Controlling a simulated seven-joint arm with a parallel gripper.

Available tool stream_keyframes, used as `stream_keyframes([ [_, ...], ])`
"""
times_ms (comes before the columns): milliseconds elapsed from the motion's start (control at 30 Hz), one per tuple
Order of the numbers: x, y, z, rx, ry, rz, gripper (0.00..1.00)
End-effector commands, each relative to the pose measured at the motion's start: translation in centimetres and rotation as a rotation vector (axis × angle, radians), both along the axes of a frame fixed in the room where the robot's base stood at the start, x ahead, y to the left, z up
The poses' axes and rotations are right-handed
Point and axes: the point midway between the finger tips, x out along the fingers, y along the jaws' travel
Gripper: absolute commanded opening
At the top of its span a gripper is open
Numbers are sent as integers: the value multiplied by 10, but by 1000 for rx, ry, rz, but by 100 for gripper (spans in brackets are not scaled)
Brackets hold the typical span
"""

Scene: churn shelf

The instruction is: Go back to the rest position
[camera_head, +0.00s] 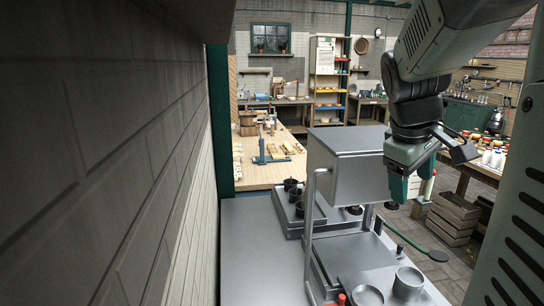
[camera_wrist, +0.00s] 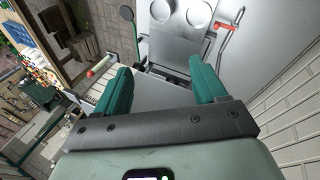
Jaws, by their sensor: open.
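My gripper (camera_head: 407,192) hangs from the arm at the right of the head view, with its green fingers pointing down beside the grey metal box. In the wrist view my gripper (camera_wrist: 160,85) has its two green fingers spread wide apart. Nothing is between them. The fingertips look apart from the metal equipment beyond them.
A metal box (camera_head: 345,165) stands close left of my gripper on a steel counter (camera_head: 250,250). A brick wall (camera_head: 90,130) fills the left. Wooden crates (camera_head: 453,215) stand on the floor at right. A wooden table (camera_head: 262,172) lies behind.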

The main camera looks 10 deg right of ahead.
Motion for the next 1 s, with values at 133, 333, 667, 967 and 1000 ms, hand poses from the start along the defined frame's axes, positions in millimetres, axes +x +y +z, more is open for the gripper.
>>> stream_keyframes([
  [133,-20,71,60,-51,-130,109,71],
  [333,-74,144,80,57,-288,142,71],
  [667,-140,221,13,423,-325,-135,71],
  [967,-146,228,4,464,-318,-185,71],
  [1000,-146,228,4,464,-318,-185,71],
])
